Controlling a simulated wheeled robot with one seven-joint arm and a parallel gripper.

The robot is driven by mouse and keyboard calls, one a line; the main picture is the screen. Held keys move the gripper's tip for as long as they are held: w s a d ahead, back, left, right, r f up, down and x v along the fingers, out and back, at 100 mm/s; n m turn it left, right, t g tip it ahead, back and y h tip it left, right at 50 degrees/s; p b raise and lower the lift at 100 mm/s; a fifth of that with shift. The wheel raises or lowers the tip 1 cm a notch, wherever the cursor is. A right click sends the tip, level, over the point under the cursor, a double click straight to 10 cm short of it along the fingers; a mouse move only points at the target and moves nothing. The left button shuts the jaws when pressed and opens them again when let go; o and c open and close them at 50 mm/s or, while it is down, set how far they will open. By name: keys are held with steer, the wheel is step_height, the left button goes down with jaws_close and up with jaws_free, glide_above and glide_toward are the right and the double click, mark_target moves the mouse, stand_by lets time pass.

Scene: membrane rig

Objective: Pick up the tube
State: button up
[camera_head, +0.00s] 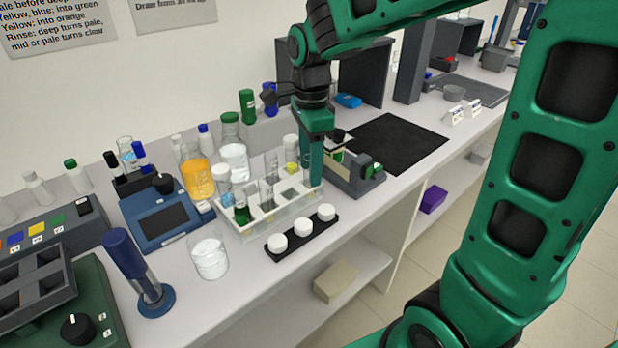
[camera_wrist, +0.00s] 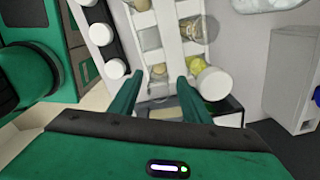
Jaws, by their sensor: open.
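A pale rack (camera_head: 262,226) on the bench holds several glass tubes; one near its left end has dark green liquid (camera_head: 242,213), and a clear one (camera_head: 267,192) stands near its middle. My gripper (camera_head: 315,182) points down at the rack's right end, with its jaws open. In the wrist view, the two fingers of my gripper (camera_wrist: 160,77) are apart over the rack (camera_wrist: 170,45). A small tan round top, perhaps a tube (camera_wrist: 158,70), shows between the fingertips. I cannot tell whether the fingers reach down around it. Which tube is meant is unclear.
A black strip with white caps (camera_head: 301,234) lies in front of the rack. A beaker (camera_head: 209,256), an orange bottle (camera_head: 197,176) and a green-capped bottle (camera_head: 231,154) stand close by. A grey device (camera_head: 357,181) is right of my gripper. A black mat (camera_head: 392,143) lies clear beyond.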

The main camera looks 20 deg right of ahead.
steer(key=c, duration=1)
